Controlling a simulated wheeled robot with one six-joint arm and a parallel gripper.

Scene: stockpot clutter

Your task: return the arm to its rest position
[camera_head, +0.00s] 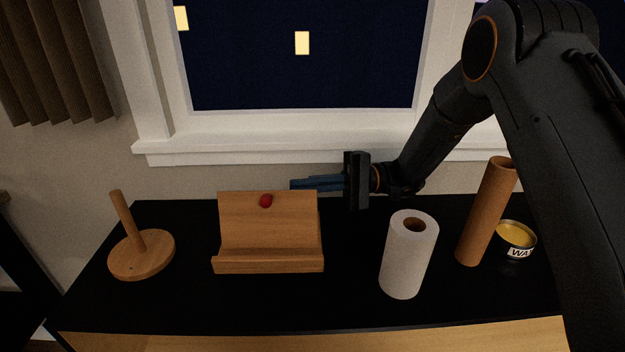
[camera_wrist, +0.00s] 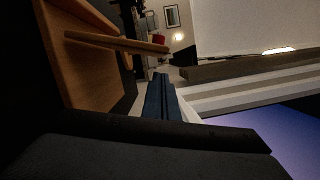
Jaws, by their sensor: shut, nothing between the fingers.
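My gripper (camera_head: 293,184) is in the head view, at the end of my dark arm reaching in from the right. Its blue fingers are together and hold nothing. They point left, in front of the wall below the window, and appear near the top right edge of the wooden stand (camera_head: 270,225). In the wrist view my gripper (camera_wrist: 160,80) also shows shut, with the tilted wooden stand (camera_wrist: 85,60) to its left. I cannot tell the exact gap between the fingers and the stand.
A red ball-like thing (camera_head: 266,201) shows at the stand's upper part. A wooden holder with an upright peg (camera_head: 142,254) stands left. A paper roll (camera_head: 408,258), brown tube (camera_head: 486,212) and wax tin (camera_head: 514,238) stand right on the black tabletop (camera_head: 345,290). The window sill (camera_head: 230,152) is behind.

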